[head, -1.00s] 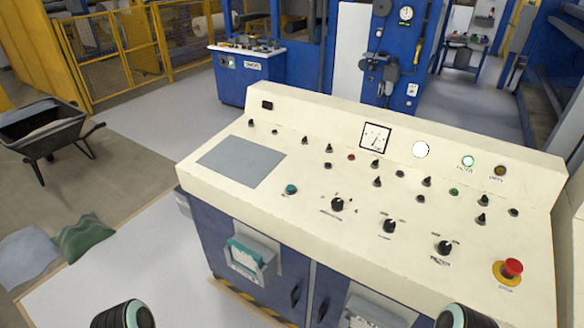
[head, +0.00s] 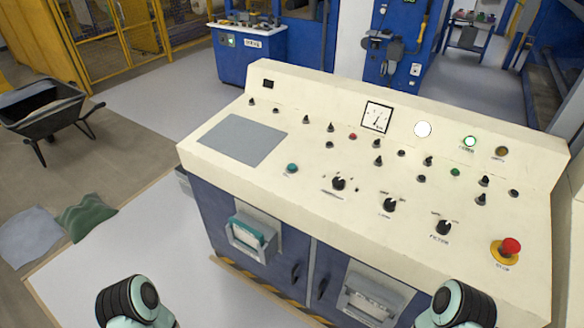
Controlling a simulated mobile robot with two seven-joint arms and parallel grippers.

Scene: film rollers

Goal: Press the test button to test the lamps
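The cream control console (head: 300,196) stands in front of me with a sloped top. On its raised back strip are a bright white round lamp (head: 422,129), a bright lamp with a green ring (head: 469,141) and a dull amber lamp (head: 501,151). A teal button (head: 292,168) sits below the grey plate, and a small green button (head: 455,172) and a small red one (head: 352,136) sit among black switches. I cannot tell which is the test button; most labels are too small. Only rounded black and mint parts of my two arms show at the bottom; neither gripper is visible.
A red mushroom button (head: 510,246) on a yellow base sits at the console's right front. Black knobs (head: 388,205) line its front part. A wheelbarrow (head: 47,118) and sacks (head: 87,217) lie left. Pale floor left of the console is clear.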

